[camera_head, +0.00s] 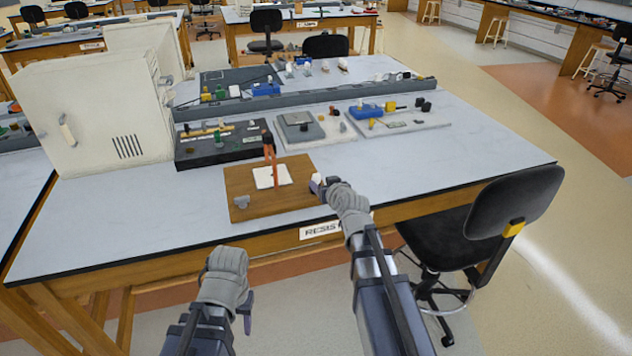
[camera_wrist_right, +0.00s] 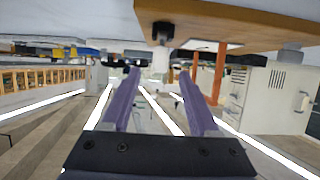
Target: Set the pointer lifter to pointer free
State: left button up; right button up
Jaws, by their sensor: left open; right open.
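A wooden board (camera_head: 245,207) lies on the table near its front edge, with a white square plate (camera_head: 262,178) and an upright orange post (camera_head: 270,150) on it. A small white part (camera_head: 317,179) stands at the board's right end; I cannot tell whether it is the pointer lifter or how it is set. My right gripper (camera_head: 319,188) is open at this part. In the right wrist view the open purple fingers (camera_wrist_right: 158,80) have a pale upright part (camera_wrist_right: 160,62) between or beyond them. My left gripper (camera_head: 248,308) is open and empty before the table.
The grey table (camera_head: 130,205) is clear to the left and right of the board. A large cream cabinet (camera_head: 90,105) stands at the left. A black tray (camera_head: 215,153) and pale trays (camera_head: 400,125) with small apparatus lie behind the board. A black chair (camera_head: 515,200) is at the right.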

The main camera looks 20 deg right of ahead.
aim_at(318, 179)
jog(key=b+x, duration=0.2)
jog(key=x, duration=0.5)
jog(key=shift+f, duration=0.1)
grip_shut()
dwell(0.3)
